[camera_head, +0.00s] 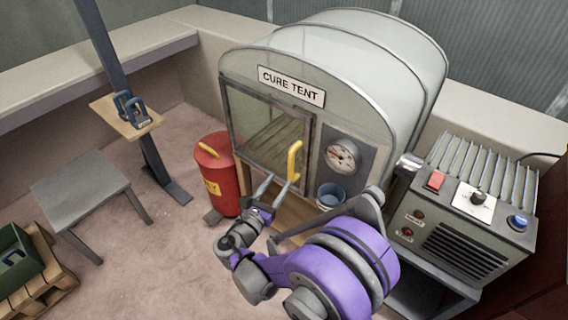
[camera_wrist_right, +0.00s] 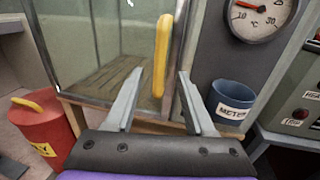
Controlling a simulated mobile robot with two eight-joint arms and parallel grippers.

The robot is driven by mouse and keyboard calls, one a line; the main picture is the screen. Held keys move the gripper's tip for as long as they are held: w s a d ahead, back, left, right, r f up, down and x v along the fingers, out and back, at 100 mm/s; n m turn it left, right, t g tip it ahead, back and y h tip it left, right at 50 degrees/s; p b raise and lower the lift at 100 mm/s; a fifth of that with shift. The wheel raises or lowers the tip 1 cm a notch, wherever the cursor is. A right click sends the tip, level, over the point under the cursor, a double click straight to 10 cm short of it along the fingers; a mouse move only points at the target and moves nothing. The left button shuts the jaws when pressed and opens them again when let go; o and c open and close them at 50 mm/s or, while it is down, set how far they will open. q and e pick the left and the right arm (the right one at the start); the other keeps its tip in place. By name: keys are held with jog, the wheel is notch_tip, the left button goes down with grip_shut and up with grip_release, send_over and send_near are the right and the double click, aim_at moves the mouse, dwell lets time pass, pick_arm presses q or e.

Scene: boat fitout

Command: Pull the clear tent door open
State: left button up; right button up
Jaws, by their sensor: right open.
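The clear tent door (camera_head: 258,138) is a transparent panel in a dark frame on the front of the cure tent (camera_head: 410,60). It looks shut, and slats show through it. Its yellow upright handle (camera_head: 294,161) is at the door's right edge. My right gripper (camera_head: 275,186) is open just in front of the handle. In the right wrist view, the handle (camera_wrist_right: 162,56) stands between the line of the two open fingers (camera_wrist_right: 158,95), beyond or near their tips; I cannot tell if they touch it. The door (camera_wrist_right: 105,45) also shows there. My left gripper is not in view.
A red bin (camera_head: 216,178) stands left of the tent. A blue cup (camera_head: 330,194) and a gauge (camera_head: 341,155) are right of the door. A grey heater box (camera_head: 470,215) stands at the right. A grey stool (camera_head: 80,188) is at the left, with open floor between.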

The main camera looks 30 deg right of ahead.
aim_at(289, 167)
jog(key=b+x, duration=0.1)
jog(key=x, duration=0.7)
jog(key=shift+w+d, duration=0.2)
jog(key=shift+d, duration=0.1)
grip_shut()
dwell(1.0)
